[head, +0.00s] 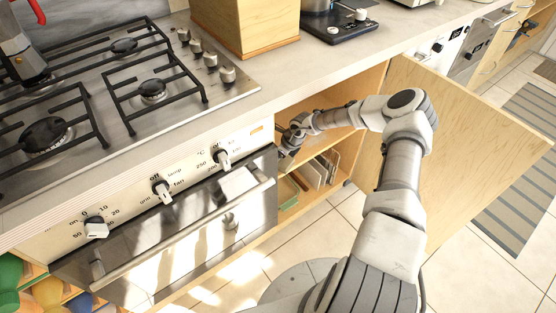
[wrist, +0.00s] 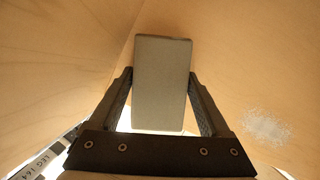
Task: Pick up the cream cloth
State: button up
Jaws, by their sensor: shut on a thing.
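My gripper (head: 291,136) is inside the open cabinet compartment to the right of the oven. In the wrist view my gripper (wrist: 161,75) has its two fingers against the sides of a flat, beige-grey rectangular thing (wrist: 162,85). It looks like the cream cloth, stiff and folded, but its weave does not show. Its far end reaches past the fingertips, and its near end shows between the fingers. In the head view the cloth cannot be made out, as my gripper and the cabinet's shade hide it.
The cabinet door (head: 455,135) stands open to the right of my arm. A lower shelf holds upright boards or trays (head: 318,174). The oven (head: 180,230) is close on the left and the counter (head: 330,65) lies above. In the wrist view, wooden walls surround the gripper, with a whitish patch (wrist: 267,127) at right.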

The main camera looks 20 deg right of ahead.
jog(key=c, duration=0.3)
jog(key=shift+c, duration=0.2)
jog(key=shift+r, duration=0.1)
jog(key=r, duration=0.1)
jog(key=r+p, duration=0.1)
jog(key=r, duration=0.1)
jog(key=r+p, duration=0.1)
jog(key=r, duration=0.1)
jog(key=shift+s+d+r, duration=0.1)
jog(key=shift+s+d, duration=0.1)
jog(key=shift+d, duration=0.15)
jog(key=s+d+r+p, duration=0.3)
jog(key=s+d+r, duration=0.3)
jog(key=d, duration=0.2)
jog(key=shift+s+d, duration=0.3)
jog(key=shift+s, duration=0.05)
jog(key=o, duration=1)
jog(key=shift+c, duration=0.2)
jog(key=c, duration=0.7)
